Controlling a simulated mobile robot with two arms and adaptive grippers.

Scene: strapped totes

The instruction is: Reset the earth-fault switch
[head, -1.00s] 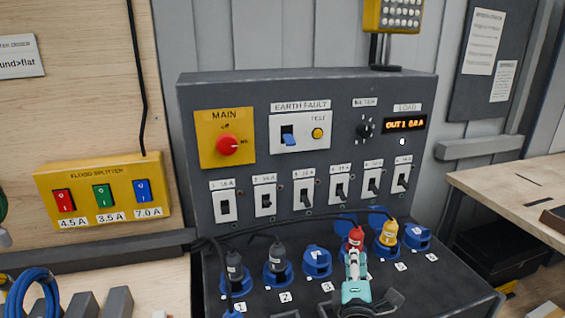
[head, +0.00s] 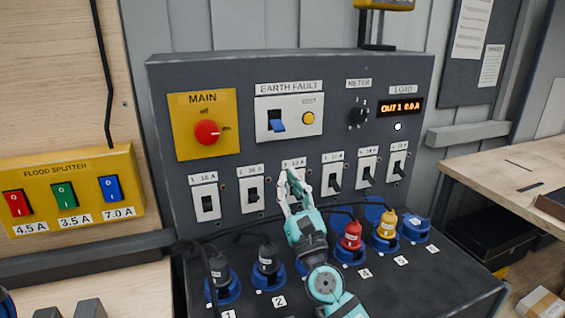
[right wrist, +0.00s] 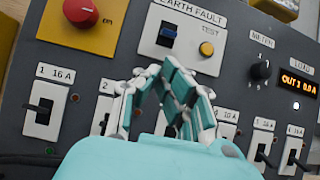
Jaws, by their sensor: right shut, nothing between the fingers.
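The earth-fault switch (head: 277,125) is a blue lever on a white plate labelled EARTH FAULT, in the upper middle of the grey panel. Its lever looks tilted down. A yellow TEST button (head: 308,118) sits to its right. The switch also shows in the right wrist view (right wrist: 168,33), above my fingers. My right gripper (head: 291,176) is shut and empty, in front of the third breaker, below the earth-fault plate and apart from it in the picture. In the right wrist view its fingertips (right wrist: 160,70) point up toward the plate. My left gripper is not in view.
A red MAIN knob (head: 207,132) is left of the plate. A METER knob (head: 358,116) and a load display (head: 402,106) reading OUT 1 0.0 A are right. Several breakers line the row below. Plugs, such as the red plug (head: 351,236), stand on the lower ledge.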

